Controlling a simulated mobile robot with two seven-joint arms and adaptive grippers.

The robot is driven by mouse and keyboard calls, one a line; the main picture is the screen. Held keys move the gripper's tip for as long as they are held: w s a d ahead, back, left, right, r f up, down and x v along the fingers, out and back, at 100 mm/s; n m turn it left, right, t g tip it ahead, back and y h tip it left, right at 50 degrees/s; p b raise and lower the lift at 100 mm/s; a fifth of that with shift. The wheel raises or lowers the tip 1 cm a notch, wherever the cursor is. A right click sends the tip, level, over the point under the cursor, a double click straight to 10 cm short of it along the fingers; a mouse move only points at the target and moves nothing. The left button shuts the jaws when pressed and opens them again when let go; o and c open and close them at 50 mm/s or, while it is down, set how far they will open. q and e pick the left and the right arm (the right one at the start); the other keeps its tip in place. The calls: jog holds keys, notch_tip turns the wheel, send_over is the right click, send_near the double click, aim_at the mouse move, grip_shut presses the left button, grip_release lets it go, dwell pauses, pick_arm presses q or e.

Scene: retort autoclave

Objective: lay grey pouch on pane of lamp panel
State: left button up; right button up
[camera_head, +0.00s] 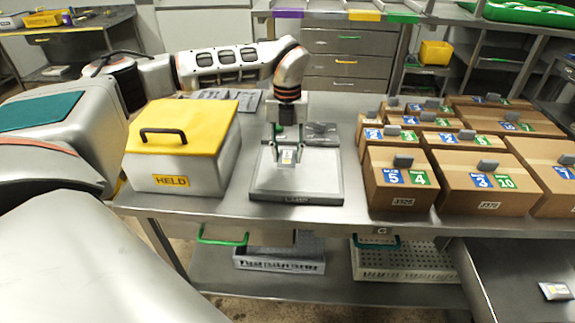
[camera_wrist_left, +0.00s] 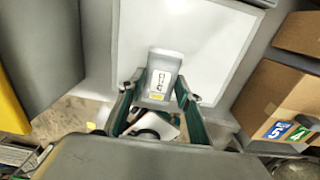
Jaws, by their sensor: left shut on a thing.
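The grey pouch (camera_head: 288,158) has a white label and hangs between the fingers of my left gripper (camera_head: 288,150), which points down. It also shows in the left wrist view (camera_wrist_left: 163,70), between the two green-sided fingers (camera_wrist_left: 158,95). The lamp panel (camera_head: 296,199) is a flat grey-framed unit on the steel table, with a pale pane (camera_head: 318,175). The pouch is over the pane in both views; whether its lower edge touches the pane I cannot tell. My right gripper is in neither view.
A yellow-lidded box (camera_head: 170,179) marked HELD stands close left of the panel. Several brown cartons (camera_head: 401,195) with numbered labels crowd the table to the right. Another pouch (camera_head: 555,290) lies at the lower right. Crates stand on the shelf below.

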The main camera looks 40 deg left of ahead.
aim_at(287, 175)
pick_arm(q)
jog(key=shift+f, duration=2.3)
jog(key=shift+f, duration=0.15)
jog(key=o, duration=1.1)
